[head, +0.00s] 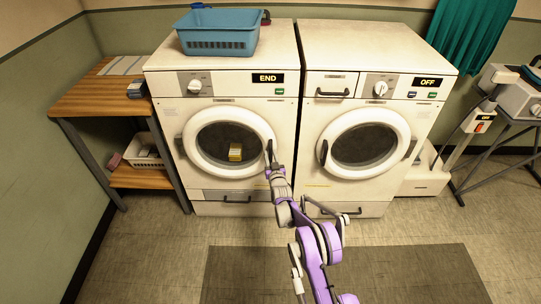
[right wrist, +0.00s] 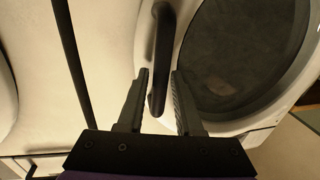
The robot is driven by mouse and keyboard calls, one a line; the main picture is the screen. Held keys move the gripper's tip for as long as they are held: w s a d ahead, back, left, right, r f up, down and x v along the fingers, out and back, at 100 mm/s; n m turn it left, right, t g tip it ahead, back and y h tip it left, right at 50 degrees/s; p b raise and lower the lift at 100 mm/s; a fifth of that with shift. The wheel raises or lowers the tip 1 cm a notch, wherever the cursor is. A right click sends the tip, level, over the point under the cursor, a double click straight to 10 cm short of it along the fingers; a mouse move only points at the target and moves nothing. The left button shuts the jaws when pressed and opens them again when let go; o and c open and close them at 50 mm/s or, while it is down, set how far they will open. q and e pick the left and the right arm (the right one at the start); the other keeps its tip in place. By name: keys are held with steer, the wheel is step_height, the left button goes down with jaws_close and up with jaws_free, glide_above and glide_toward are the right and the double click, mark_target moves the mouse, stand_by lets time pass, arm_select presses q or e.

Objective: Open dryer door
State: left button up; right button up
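The left front-loading machine, whose display reads END, looks like the dryer (head: 169,104). Its round white door (head: 196,167) appears shut, with a dark window. The dark upright door handle (head: 269,149) is on the door's right side. My right gripper (head: 271,170) is at this handle. In the right wrist view, the handle (right wrist: 163,45) stands between the two fingers of the right gripper (right wrist: 160,77), which are apart, with narrow gaps showing beside it. My left gripper is not in view.
A second machine (head: 312,60) reading OFF stands close on the right. A blue basket (head: 217,42) sits on the dryer. A wooden shelf table (head: 88,98) stands at the left. The floor (head: 160,250) in front is clear, with a darker mat (head: 420,275).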

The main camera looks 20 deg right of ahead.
steer(key=shift+w, duration=0.2)
jaws_close()
stand_by(1.4)
